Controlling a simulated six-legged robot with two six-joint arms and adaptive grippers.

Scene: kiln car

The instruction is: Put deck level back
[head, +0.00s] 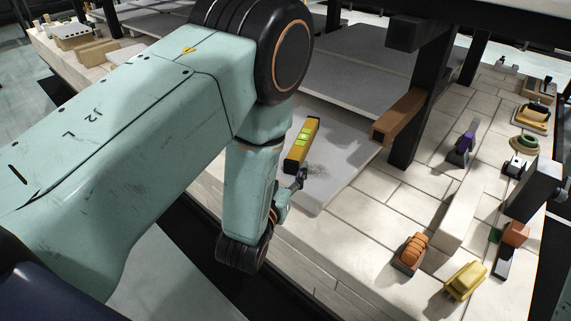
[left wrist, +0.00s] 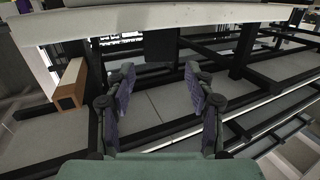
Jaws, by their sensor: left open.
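The deck level, a yellow spirit level (head: 301,145) with a bright green-yellow middle and dark ends, lies on the pale slab (head: 345,160) in the head view. My left gripper (head: 300,181) is just in front of the level's near end, close to the slab's near edge; I cannot tell whether it touches. In the left wrist view, my left gripper (left wrist: 163,82) has its two padded fingers spread apart with nothing between them. The level is not visible in that view. My right gripper is in neither view.
A dark post (head: 428,95) and a brown bar (head: 398,117) stand right of the slab. The brick deck at right holds an orange-brown brush (head: 411,251), a yellow tool (head: 465,281) and a long pale bar (head: 461,205). Grey shelves (head: 365,60) lie behind.

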